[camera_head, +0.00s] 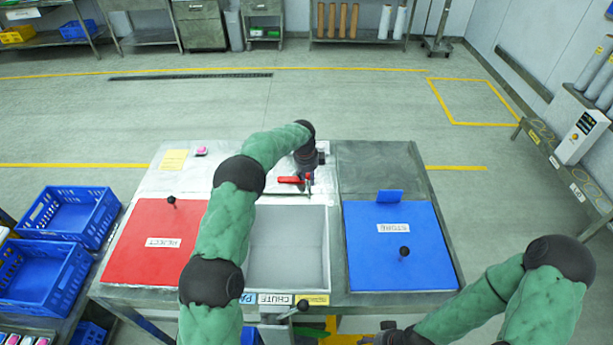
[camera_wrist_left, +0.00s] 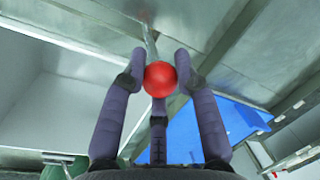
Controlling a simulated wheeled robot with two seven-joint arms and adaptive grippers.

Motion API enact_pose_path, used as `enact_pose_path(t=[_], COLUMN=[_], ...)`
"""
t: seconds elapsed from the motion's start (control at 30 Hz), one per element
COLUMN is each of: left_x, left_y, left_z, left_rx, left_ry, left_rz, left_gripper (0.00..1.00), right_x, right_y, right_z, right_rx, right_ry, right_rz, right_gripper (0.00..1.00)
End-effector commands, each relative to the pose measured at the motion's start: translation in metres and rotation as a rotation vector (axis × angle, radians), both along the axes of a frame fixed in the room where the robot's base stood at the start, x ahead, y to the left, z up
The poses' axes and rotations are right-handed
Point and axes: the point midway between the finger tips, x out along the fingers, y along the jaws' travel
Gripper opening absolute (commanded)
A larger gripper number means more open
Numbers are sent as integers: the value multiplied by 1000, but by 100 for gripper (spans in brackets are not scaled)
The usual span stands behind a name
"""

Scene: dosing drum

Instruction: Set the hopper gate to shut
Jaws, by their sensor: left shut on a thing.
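My left gripper (camera_head: 307,172) is above the metal table, behind the open grey chute bin (camera_head: 288,247). In the left wrist view, its purple-grey fingers (camera_wrist_left: 160,78) are shut around a red ball knob (camera_wrist_left: 160,80). A thin metal rod runs up behind the knob. In the head view, a red handle (camera_head: 289,180) lies beside the gripper at the bin's back edge; the gripper partly hides this spot. The gate itself cannot be made out. My right gripper (camera_head: 392,338) is low at the bottom edge, mostly cut off, and its fingers are unclear.
A red REJECT lid (camera_head: 150,255) and a blue STORE lid (camera_head: 390,270), each with a black knob, flank the bin. A black-knobbed lever (camera_head: 300,306) sticks out at the bin's front. Blue crates (camera_head: 72,215) stand at left. The floor behind is clear.

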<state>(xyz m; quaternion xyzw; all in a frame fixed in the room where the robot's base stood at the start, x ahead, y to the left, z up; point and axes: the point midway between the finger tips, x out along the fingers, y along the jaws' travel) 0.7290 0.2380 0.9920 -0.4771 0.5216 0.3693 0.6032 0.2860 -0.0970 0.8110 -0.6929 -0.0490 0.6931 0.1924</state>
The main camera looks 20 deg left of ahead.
Motion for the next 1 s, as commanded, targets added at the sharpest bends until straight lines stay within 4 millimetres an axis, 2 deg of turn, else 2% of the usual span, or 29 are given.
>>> enact_pose_path(t=[0.13,0.17,0.2,0.23,0.67,0.77,1.0], left_x=[0,0,0,0,0,-2,-11], left_y=[-5,-5,-5,-5,-2,-1,0], left_z=[-1,-1,-1,-1,6,18,64], left_rx=[-6,-6,-6,-5,-3,-2,-3], left_ry=[0,0,-1,-1,-3,-6,-4], left_rz=[-3,-3,-3,-3,-1,-1,-2], left_gripper=[0,36,48,55,55,55,55], right_x=[0,0,0,0,0,0,0], right_y=[0,0,0,0,0,0,0], right_z=[0,0,0,0,0,0,0], right_rx=[0,0,0,0,0,0,0], right_ry=[0,0,0,0,0,0,0], right_rz=[0,0,0,0,0,0,0], right_gripper=[55,55,55,55,55,55,55])
